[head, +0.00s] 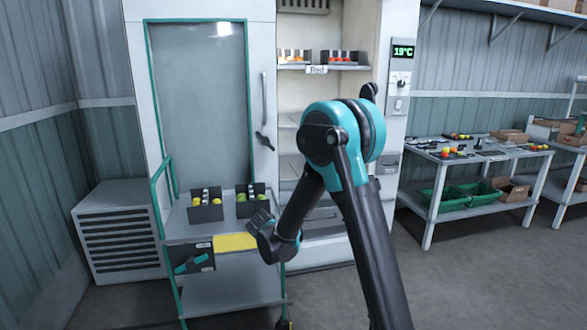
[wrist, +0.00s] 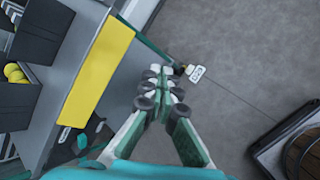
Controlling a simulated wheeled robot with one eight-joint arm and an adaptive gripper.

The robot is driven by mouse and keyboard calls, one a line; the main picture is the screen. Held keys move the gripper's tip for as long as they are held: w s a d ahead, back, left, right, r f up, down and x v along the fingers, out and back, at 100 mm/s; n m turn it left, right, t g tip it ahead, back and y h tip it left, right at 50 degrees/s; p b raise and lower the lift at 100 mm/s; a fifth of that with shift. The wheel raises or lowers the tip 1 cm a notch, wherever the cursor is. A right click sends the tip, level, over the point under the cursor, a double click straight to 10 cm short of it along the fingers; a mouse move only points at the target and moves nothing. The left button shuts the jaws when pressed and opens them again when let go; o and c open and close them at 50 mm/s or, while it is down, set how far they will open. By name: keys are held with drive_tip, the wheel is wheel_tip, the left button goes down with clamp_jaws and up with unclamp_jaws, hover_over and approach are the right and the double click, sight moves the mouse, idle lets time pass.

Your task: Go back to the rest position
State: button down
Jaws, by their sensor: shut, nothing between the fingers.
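My gripper (wrist: 162,88) is shut and empty in the wrist view. Its green-padded fingers come together over bare grey floor, to the right of the cart's yellow strip. In the head view my arm bends down in front of the cart (head: 222,290); its wrist is close to the cart's right front edge, and the fingertips cannot be made out there. Two dark boxes of yellow and green tomatoes, a left one (head: 205,213) and a right one (head: 252,206), stand on the cart's top.
A tall cabinet (head: 198,100) has its glass door at left and an open shelf bay at right, with boxes of orange and red tomatoes (head: 340,58). A side table (head: 430,153) with green crates below stands at right. The floor (head: 460,270) between is clear.

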drive_tip(key=s+d+r+m+g, duration=0.2)
drive_tip(key=s+d+r+m, duration=0.2)
drive_tip(key=s+d+m, duration=1.15)
drive_tip(key=s+d+f+m+g+y, duration=0.1)
drive_tip(key=s+d+m, duration=0.3)
drive_tip(key=s, duration=0.4)
drive_tip(key=s+d+f+m+y, duration=0.1)
drive_tip(key=s+d+m, duration=0.3)
drive_tip(key=s, duration=0.4)
drive_tip(key=shift+d+f+g, duration=0.2)
drive_tip(key=shift+d+g, duration=0.2)
drive_tip(key=shift+d, duration=0.15)
